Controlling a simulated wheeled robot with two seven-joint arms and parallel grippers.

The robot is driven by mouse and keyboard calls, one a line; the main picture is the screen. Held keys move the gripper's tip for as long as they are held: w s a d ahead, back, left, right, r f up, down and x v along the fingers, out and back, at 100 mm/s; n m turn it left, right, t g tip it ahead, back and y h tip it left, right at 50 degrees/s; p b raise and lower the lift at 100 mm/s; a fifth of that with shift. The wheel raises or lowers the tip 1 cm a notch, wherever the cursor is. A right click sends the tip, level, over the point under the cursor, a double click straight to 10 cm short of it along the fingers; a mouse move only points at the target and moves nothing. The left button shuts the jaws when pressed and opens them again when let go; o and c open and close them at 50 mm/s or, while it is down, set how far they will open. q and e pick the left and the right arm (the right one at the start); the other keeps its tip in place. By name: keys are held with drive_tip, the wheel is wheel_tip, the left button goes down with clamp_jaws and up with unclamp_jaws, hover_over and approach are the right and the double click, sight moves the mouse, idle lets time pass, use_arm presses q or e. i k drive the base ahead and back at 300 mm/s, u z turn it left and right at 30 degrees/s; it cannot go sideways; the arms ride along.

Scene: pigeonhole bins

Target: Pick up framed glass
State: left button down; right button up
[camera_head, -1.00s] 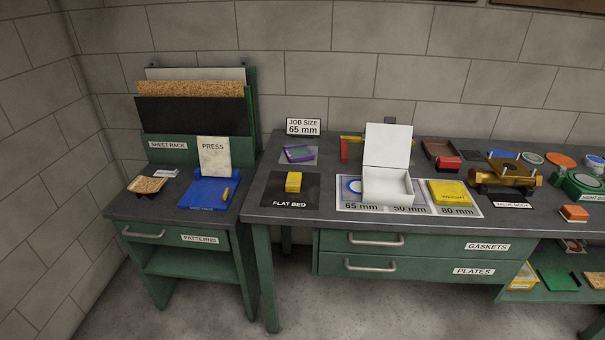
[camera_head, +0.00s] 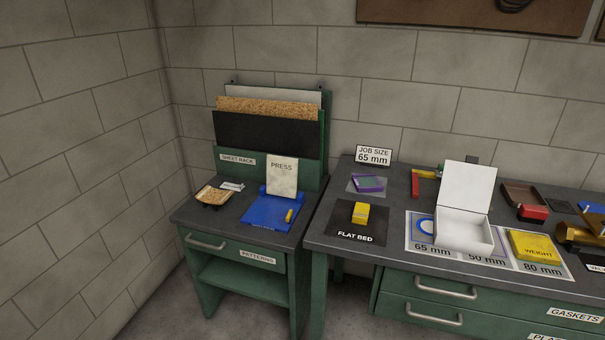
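A small purple-framed pane (camera_head: 369,183), which looks like the framed glass, lies on a grey mat on the main workbench. It sits behind the yellow block (camera_head: 361,212) on the black flat bed mat and in front of the "JOB SIZE 65 mm" sign (camera_head: 374,155). Its middle looks greyish-green. Neither of my grippers shows in the head view.
The open white box (camera_head: 465,232) stands right of the flat bed, beside the yellow weight (camera_head: 534,246). The blue press (camera_head: 273,211) and a cork-coloured piece (camera_head: 214,196) are on the left bench. Clear floor lies between the benches' legs.

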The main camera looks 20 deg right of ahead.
sight(367, 183)
drive_tip(key=u, duration=0.35)
drive_tip(key=i, duration=0.8)
drive_tip(key=z, duration=0.55)
drive_tip(key=i, duration=0.6)
drive_tip(key=z, duration=0.55)
